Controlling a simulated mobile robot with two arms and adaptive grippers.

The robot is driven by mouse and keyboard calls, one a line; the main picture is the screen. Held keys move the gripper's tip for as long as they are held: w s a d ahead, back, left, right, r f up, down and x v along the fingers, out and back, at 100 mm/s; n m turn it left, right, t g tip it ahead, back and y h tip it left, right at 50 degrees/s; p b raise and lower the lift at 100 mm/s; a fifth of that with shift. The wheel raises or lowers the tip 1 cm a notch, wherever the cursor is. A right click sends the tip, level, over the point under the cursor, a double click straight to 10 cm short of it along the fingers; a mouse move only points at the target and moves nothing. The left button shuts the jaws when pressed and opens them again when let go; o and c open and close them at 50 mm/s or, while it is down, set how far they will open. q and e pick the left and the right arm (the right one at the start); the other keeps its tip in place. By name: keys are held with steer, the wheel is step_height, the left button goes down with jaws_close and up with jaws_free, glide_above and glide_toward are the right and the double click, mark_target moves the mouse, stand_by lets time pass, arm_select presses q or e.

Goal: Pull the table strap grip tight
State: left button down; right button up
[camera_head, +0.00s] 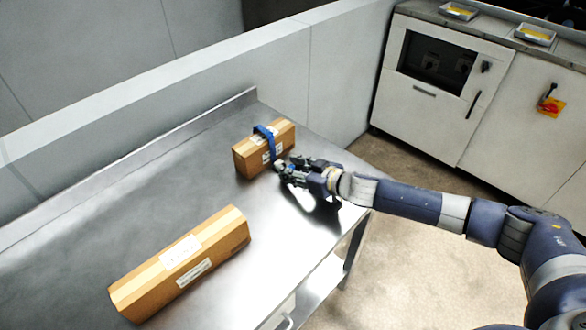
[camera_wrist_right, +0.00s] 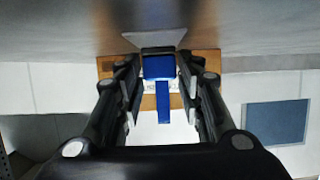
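A small cardboard box (camera_head: 250,158) sits at the far right end of the metal table, with a blue strap (camera_head: 268,143) around it. My right gripper (camera_head: 282,168) is at the box's near right side, low over the table. In the right wrist view, the box (camera_wrist_right: 205,63) is straight ahead, with the blue strap grip (camera_wrist_right: 158,68) between my fingertips and a blue strap tail (camera_wrist_right: 163,103) in line with it. The right fingers (camera_wrist_right: 158,80) stand apart on both sides of the grip; contact is not clear. My left gripper is not in view.
A longer cardboard box (camera_head: 185,262) with white labels lies on the near part of the metal table (camera_head: 95,228). A low wall (camera_head: 180,100) runs behind the table. White cabinets (camera_head: 437,85) stand at the upper right, with open floor between.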

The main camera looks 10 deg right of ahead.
jaws_close()
steer(key=shift+s+d+p, duration=0.2)
steer(key=shift+s+d, duration=0.25)
steer(key=shift+s, duration=0.25)
steer(key=shift+s+d+p, duration=0.15)
steer(key=shift+s+d, duration=0.25)
steer(key=shift+s, duration=0.25)
steer(key=shift+s+d+p, duration=0.2)
steer(key=shift+s+d, duration=0.25)
steer(key=shift+s, duration=0.25)
steer(key=shift+f, duration=0.1)
steer(key=shift+w, duration=0.1)
steer(key=o, duration=0.6)
jaws_free()
steer(key=shift+c, duration=0.2)
steer(key=shift+o, duration=0.5)
steer(key=v, duration=1)
steer(key=shift+v, duration=1.05)
